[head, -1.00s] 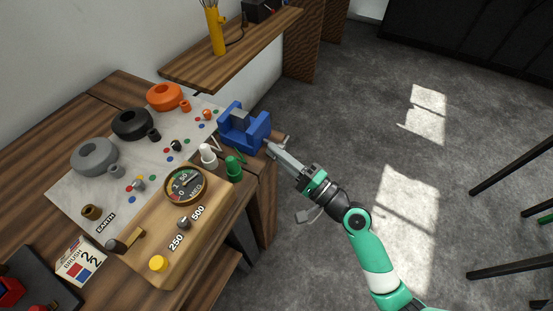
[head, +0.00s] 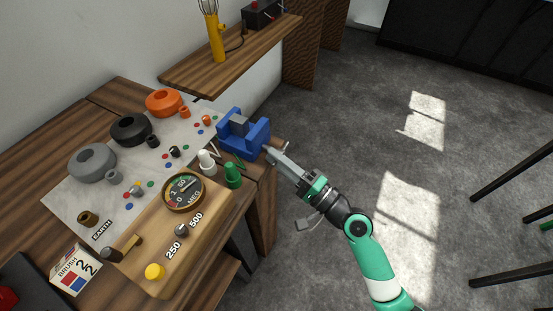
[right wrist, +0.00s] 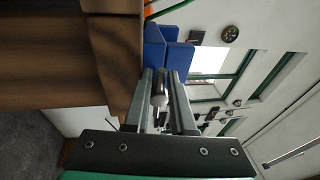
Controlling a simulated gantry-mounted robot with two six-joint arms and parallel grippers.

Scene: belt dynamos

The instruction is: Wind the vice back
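The blue vice (head: 243,134) stands at the right-hand corner of the bench, its jaws apart. It also shows in the right wrist view (right wrist: 166,48), beyond my fingertips. My right gripper (head: 277,152) is at the vice's front end, on the side facing the room. In the right wrist view its two fingers (right wrist: 162,92) stand apart on either side of the vice's silver handle (right wrist: 158,90). A narrow gap shows beside the handle, and I cannot tell whether either finger touches it. In the head view the handle is mostly hidden by the gripper. My left gripper is out of view.
A wooden meter box (head: 185,228) and white and green cylinders (head: 233,175) stand close to the vice. Grey, black and orange rings (head: 164,102) lie on a sheet behind. A shelf (head: 235,55) holds a yellow lamp.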

